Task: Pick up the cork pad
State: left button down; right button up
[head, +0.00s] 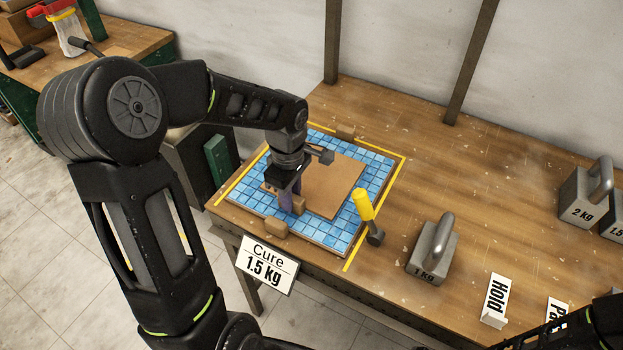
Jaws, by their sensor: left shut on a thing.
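The cork pad (336,187) is a flat tan square lying over the middle of a blue mosaic tile sheet (350,236). My left gripper (290,208) points down at the pad's near left edge. It is shut on the cork pad, at a small tan block by that edge; the fingers partly hide the contact. I cannot tell whether the pad is lifted off the tiles. My right gripper is out of view; only part of that arm shows at the bottom right.
A 1 kg weight (433,249) sits further right, a 2 kg weight (583,194) at far right. Small blocks (276,228) edge the sheet. A "Cure 1.5 kg" sign (266,265) hangs at the bench front.

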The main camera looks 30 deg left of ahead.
pick_arm(q)
jog(key=shift+r, duration=0.1)
dwell(0.3)
notch_tip(320, 180, up, 10)
jog(key=shift+f, duration=0.1)
dwell(0.4)
dwell(0.5)
